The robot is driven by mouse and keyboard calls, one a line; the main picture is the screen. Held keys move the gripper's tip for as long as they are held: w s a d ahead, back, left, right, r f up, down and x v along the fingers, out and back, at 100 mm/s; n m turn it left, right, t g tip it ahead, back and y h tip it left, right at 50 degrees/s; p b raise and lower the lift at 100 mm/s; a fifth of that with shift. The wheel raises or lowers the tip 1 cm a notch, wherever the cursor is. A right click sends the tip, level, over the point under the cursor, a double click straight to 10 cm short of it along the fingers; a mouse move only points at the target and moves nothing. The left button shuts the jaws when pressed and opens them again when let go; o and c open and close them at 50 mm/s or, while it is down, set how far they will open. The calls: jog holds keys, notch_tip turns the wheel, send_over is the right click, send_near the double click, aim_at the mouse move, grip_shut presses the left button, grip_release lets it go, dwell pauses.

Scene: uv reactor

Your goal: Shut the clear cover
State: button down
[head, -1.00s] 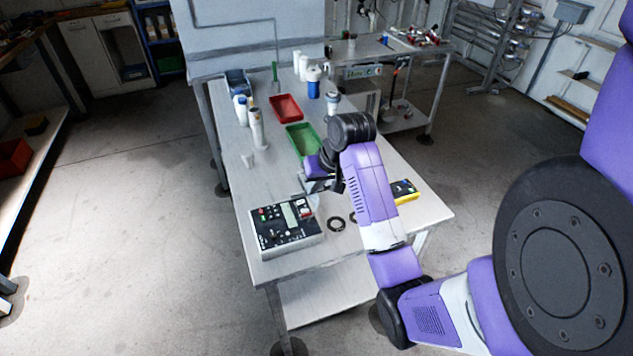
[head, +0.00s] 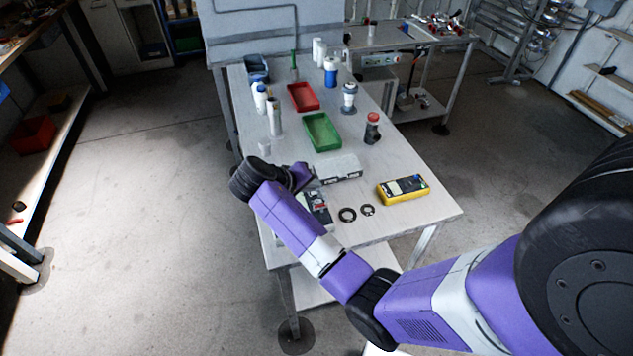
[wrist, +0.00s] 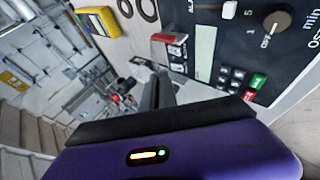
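The control box (head: 318,210) sits at the near left of the table, mostly hidden behind my arm in the head view. In the wrist view its dark panel (wrist: 240,50) shows a display, a knob, keys and a red switch (wrist: 163,37) near the edge. A pale edge beside the red switch may be part of the clear cover; I cannot make out its outline or how far it is open. My gripper (wrist: 157,82) is just off the panel edge, near the red switch. Its dark fingers look close together, with nothing visible between them. My arm hides them in the head view.
A yellow meter (head: 403,190) and two black rings (head: 347,215) lie right of the box. A grey-white case (head: 338,168) stands behind it. Green (head: 322,131) and red (head: 303,96) trays and bottles are farther back. The front right table corner is clear.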

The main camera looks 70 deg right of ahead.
jog(key=shift+w+a+f+n+g+h+b, duration=0.15)
jog(key=shift+w+f+n+g+h+b, duration=0.05)
jog(key=shift+f+g+h+b, duration=0.2)
jog(key=shift+w+a+f+n+g+h+b, duration=0.2)
jog(key=shift+f+g+h+b, duration=0.1)
jog(key=shift+h+b, duration=0.15)
jog(key=shift+w+f+g+h+b, duration=0.1)
jog(key=shift+f+g+h+b, duration=0.15)
jog(key=shift+g+h+b, duration=0.55)
jog(key=shift+a, duration=0.1)
jog(key=c, duration=1.6)
grip_release()
jog(key=shift+c, duration=0.2)
jog(key=shift+b+v, duration=0.95)
jog(key=shift+v, duration=2.9)
jog(key=shift+n, duration=0.3)
